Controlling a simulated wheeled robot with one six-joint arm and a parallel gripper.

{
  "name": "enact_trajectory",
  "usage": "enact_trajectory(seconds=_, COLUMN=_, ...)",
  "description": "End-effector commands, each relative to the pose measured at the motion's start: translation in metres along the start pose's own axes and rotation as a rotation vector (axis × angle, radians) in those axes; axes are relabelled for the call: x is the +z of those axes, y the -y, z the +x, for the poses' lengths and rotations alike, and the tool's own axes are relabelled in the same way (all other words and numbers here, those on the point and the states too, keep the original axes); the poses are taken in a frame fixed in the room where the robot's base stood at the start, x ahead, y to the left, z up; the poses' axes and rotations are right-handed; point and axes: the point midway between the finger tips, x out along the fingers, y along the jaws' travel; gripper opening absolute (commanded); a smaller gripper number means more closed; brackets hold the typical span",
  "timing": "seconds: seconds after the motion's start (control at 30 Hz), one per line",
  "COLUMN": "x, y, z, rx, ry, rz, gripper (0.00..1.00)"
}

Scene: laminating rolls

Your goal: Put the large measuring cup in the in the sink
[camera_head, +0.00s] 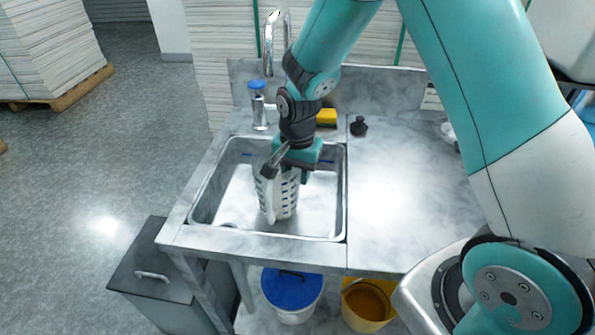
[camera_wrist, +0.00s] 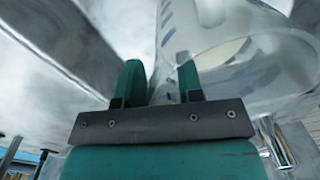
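The large measuring cup (camera_head: 284,203) is clear with blue markings and a pale handle. It is inside the metal sink basin (camera_head: 226,203), roughly upright; whether its base touches the floor of the basin is hard to tell. My gripper (camera_head: 288,171) is over the basin at the cup's rim. In the wrist view the cup (camera_wrist: 240,70) fills the right side. My gripper (camera_wrist: 160,82) has its two fingers apart there, with the cup's near wall edge between them. The left finger is outside the cup, and the right one overlaps its see-through wall. The gap looks wider than the wall.
A yellow sponge (camera_head: 326,117) and a small black object (camera_head: 358,126) are on the back ledge. A blue-lidded bucket (camera_head: 292,290) and a yellow bucket (camera_head: 368,305) stand below.

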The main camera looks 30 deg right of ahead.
Motion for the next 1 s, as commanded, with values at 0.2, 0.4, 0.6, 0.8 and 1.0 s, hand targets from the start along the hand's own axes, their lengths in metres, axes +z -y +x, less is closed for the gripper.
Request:
enact_trajectory(seconds=0.2, x=0.0, y=0.0, z=-0.001, rx=0.0, ry=0.0, rz=0.0, gripper=0.34)
enact_trajectory(seconds=0.4, x=-0.001, y=0.001, z=-0.023, rx=-0.003, ry=-0.002, rz=0.0, gripper=0.34)
enact_trajectory(seconds=0.6, x=0.0, y=0.001, z=-0.058, rx=-0.003, ry=-0.002, rz=0.0, gripper=0.34)
enact_trajectory(seconds=0.8, x=0.004, y=0.0, z=-0.081, rx=-0.008, ry=0.003, rz=-0.025, gripper=0.34)
enact_trajectory(seconds=1.0, x=0.06, y=-0.013, z=-0.132, rx=-0.098, ry=0.042, rz=-0.365, gripper=0.34)
